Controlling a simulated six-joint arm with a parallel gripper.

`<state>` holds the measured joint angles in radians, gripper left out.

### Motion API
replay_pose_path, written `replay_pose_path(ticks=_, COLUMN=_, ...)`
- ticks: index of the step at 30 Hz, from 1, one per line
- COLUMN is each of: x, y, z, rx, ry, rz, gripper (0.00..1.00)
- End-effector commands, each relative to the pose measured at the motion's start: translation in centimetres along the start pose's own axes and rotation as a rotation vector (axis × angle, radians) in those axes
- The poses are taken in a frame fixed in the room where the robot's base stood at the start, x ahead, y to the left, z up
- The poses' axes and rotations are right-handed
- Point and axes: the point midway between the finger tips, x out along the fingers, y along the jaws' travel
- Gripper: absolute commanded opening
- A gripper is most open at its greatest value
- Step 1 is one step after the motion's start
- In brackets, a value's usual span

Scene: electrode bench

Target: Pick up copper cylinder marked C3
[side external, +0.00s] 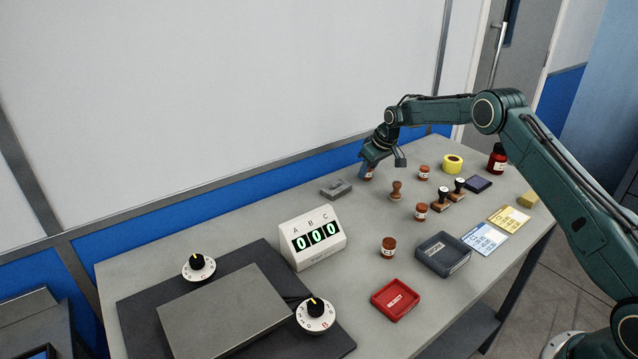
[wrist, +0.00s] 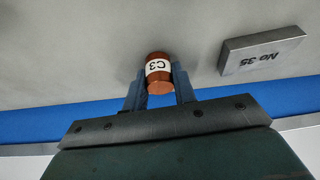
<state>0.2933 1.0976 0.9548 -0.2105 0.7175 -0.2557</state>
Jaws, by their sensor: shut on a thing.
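The copper cylinder marked C3 (wrist: 158,84) is brown with a white label, and in the wrist view the label reads C3 upside down. My gripper (wrist: 158,88) has its two blue fingers on either side of the cylinder and is shut on it. In the side external view my gripper (side external: 369,172) is at the back of the bench, near the wall, with the cylinder partly hidden between the fingers. I cannot tell whether the cylinder touches the bench.
A grey block marked No 35 (wrist: 262,52) lies close by; it also shows in the side external view (side external: 336,189). Other copper cylinders (side external: 424,173) stand around. A counter box (side external: 313,238), a grey tray (side external: 420,260) and a red tray (side external: 377,307) are nearer.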

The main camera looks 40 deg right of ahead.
Motion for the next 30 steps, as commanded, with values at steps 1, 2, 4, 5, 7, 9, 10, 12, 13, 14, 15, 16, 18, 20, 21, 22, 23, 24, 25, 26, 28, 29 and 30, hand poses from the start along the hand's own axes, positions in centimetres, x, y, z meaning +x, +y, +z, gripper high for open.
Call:
replay_pose_path(ticks=1, x=-0.3, y=0.0, z=-0.2, rx=-0.001, ry=0.004, rz=0.001, gripper=0.0)
replay_pose_path(ticks=2, x=-0.5, y=0.0, z=-0.3, rx=-0.001, ry=0.004, rz=0.001, gripper=0.0)
replay_pose_path(ticks=4, x=-1.0, y=0.0, z=-0.5, rx=-0.001, ry=0.004, rz=0.001, gripper=0.0)
replay_pose_path(ticks=5, x=-1.3, y=0.0, z=-0.6, rx=-0.001, ry=0.005, rz=0.001, gripper=0.0)
replay_pose_path(ticks=7, x=-2.0, y=0.1, z=-0.9, rx=-0.001, ry=0.006, rz=0.002, gripper=0.0)
replay_pose_path(ticks=9, x=-2.9, y=0.0, z=-1.3, rx=-0.001, ry=0.005, rz=0.002, gripper=0.0)
replay_pose_path(ticks=10, x=-3.3, y=0.1, z=-1.5, rx=-0.001, ry=0.006, rz=0.002, gripper=0.0)
replay_pose_path(ticks=12, x=-4.5, y=0.1, z=-1.9, rx=-0.001, ry=0.005, rz=0.002, gripper=0.0)
replay_pose_path(ticks=13, x=-5.0, y=0.1, z=-2.2, rx=-0.001, ry=0.006, rz=0.003, gripper=0.0)
replay_pose_path(ticks=14, x=-5.6, y=0.1, z=-2.4, rx=-0.001, ry=0.007, rz=0.003, gripper=0.0)
replay_pose_path(ticks=15, x=-6.4, y=0.1, z=-2.8, rx=-0.001, ry=0.007, rz=0.003, gripper=0.0)
replay_pose_path(ticks=16, x=-7.0, y=0.1, z=-3.0, rx=-0.001, ry=0.007, rz=0.003, gripper=0.0)
replay_pose_path(ticks=18, x=-8.5, y=0.1, z=-3.6, rx=-0.002, ry=0.007, rz=0.003, gripper=0.0)
replay_pose_path(ticks=20, x=-9.9, y=0.1, z=-4.2, rx=-0.001, ry=0.008, rz=0.003, gripper=0.0)
replay_pose_path(ticks=21, x=-10.8, y=0.1, z=-4.6, rx=-0.001, ry=0.007, rz=0.003, gripper=0.0)
replay_pose_path(ticks=22, x=-11.5, y=0.1, z=-4.9, rx=-0.002, ry=0.008, rz=0.003, gripper=0.0)
replay_pose_path(ticks=23, x=-12.2, y=0.1, z=-5.2, rx=-0.001, ry=0.007, rz=0.003, gripper=0.0)
replay_pose_path(ticks=24, x=-13.1, y=0.1, z=-5.5, rx=-0.002, ry=0.007, rz=0.003, gripper=0.0)
replay_pose_path(ticks=25, x=-13.7, y=0.1, z=-5.8, rx=-0.002, ry=0.008, rz=0.003, gripper=0.0)
replay_pose_path(ticks=26, x=-14.1, y=0.1, z=-6.0, rx=0.0, ry=0.006, rz=0.002, gripper=0.0)
replay_pose_path(ticks=28, x=-15.3, y=0.1, z=-6.4, rx=0.0, ry=0.006, rz=0.002, gripper=0.0)
replay_pose_path(ticks=29, x=-15.7, y=0.1, z=-6.6, rx=-0.002, ry=0.005, rz=0.003, gripper=0.0)
replay_pose_path(ticks=30, x=-16.1, y=0.1, z=-6.7, rx=0.0, ry=0.004, rz=0.001, gripper=0.0)
